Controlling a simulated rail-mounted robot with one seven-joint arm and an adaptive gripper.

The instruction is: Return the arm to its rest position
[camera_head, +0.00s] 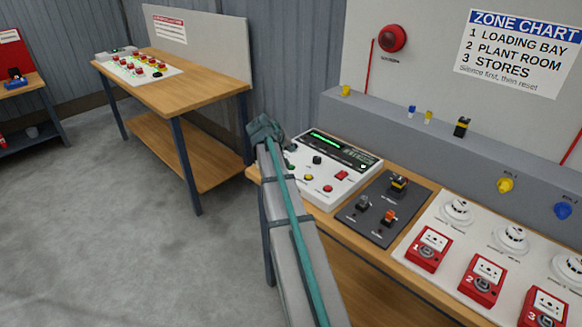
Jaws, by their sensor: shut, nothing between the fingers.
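My arm, grey with a teal strip, reaches from the bottom edge up to the middle of the picture. At its far end is my gripper (279,138), a small dark grey-green shape. It is shut and nothing shows held in it. It appears beside the left back corner of the white control panel (313,188); I cannot tell its height above the bench or whether it touches anything. My arm hides part of the panel bench's left end.
The right bench carries a dark plate (371,229) with switches, and red call points (429,249) with white detectors (511,238). A grey ledge (385,117) runs behind. A wooden table (207,78) stands at left. The concrete floor (110,240) there is clear.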

